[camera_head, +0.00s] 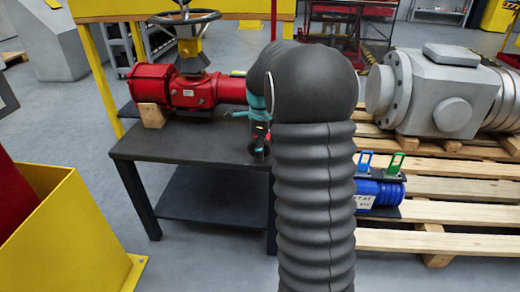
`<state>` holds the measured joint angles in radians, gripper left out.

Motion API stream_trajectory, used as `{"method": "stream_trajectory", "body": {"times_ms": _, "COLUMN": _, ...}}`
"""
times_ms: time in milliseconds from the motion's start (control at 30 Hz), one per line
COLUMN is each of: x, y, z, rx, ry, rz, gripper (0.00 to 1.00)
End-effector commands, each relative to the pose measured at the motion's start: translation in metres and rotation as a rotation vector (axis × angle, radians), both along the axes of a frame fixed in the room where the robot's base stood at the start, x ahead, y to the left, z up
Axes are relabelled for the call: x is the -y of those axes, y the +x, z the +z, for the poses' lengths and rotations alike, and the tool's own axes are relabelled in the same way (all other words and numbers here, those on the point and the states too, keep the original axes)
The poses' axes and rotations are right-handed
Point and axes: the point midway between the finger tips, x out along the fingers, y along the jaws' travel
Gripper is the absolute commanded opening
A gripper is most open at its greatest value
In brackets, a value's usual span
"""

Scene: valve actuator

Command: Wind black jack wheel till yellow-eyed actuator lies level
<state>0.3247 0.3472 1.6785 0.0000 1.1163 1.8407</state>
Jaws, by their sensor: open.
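A dark handwheel (186,17) stands above a red actuator (190,92), on a dark stem with a yellow part (189,47) below its rim. The red actuator lies on a black bench (215,150), its left end by a wooden block (154,115). Its body looks roughly level; its right end is hidden behind my arm. I cannot tell whether the yellow part is an eye or whether this wheel is the jack's. My gripper (259,148) shows only in part beside my arm, over the bench's right side, below and right of the wheel. It is open and appears empty.
A yellow bin (75,235) stands at the lower left, and a yellow frame post (97,75) rises behind the bench. At right, wooden pallets (450,190) carry a large grey actuator (440,90) and a blue cylinder (380,190) with blue and green clips.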

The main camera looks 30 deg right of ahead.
Motion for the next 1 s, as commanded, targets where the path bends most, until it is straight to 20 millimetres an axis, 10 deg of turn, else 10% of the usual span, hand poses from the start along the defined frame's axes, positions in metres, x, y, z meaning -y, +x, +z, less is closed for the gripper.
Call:
{"method": "stream_trajectory", "body": {"times_ms": 233, "x": -0.0001, "y": 0.0001, "z": -0.0003, "rx": 0.000, "ry": 0.000, "rz": 0.000, "gripper": 0.47}}
{"method": "stream_trajectory", "body": {"times_ms": 433, "x": 0.0000, "y": 0.0001, "z": -0.0001, "rx": 0.001, "ry": -0.001, "rz": 0.000, "gripper": 0.00}}
{"method": "stream_trajectory", "body": {"times_ms": 1000, "x": 0.0008, "y": 0.0004, "z": -0.0002, "rx": 0.087, "ry": 0.121, "rz": -0.004, "gripper": 0.00}}
